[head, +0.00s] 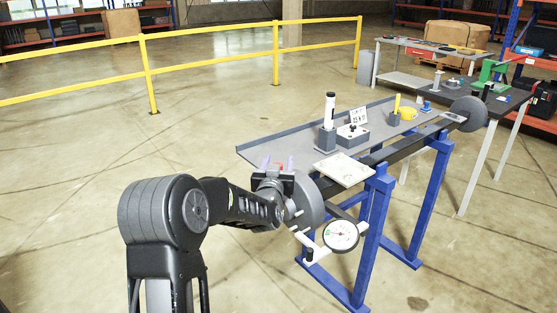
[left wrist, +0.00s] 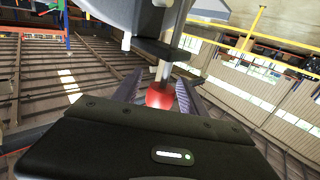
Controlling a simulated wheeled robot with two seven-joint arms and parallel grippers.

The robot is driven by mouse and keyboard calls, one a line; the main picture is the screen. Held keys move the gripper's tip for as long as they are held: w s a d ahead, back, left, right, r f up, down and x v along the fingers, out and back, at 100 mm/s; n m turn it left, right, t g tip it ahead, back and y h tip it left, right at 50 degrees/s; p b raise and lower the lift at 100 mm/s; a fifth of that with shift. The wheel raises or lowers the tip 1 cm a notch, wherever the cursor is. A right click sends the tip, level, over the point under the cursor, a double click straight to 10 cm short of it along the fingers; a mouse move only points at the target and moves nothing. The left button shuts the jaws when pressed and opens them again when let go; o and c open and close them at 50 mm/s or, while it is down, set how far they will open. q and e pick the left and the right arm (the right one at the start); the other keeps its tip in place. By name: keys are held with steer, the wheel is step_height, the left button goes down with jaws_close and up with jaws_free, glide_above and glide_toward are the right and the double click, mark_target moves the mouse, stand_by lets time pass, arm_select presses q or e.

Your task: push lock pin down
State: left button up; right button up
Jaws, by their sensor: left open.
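The lock pin appears to be the pale shaft with a red knob (left wrist: 158,95) in the left wrist view. The knob sits between the two fingers of my left gripper (left wrist: 160,82), which are spread with a gap on each side. The shaft passes a dark bracket (left wrist: 165,52) beside a large grey disc. In the head view my left gripper (head: 278,163) is at the near end of the blue-legged stand, beside the dark grey disc (head: 308,200). Red shows between its fingers, but the pin's shaft is hidden there. My right gripper is not in view.
A yellow railing (head: 210,73) stands farther back; the floor at left is clear.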

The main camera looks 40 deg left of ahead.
arm_select(q)
steer(key=shift+w+a, duration=0.1)
steer(key=shift+c, duration=0.4)
jaws_close()
stand_by(1.0)
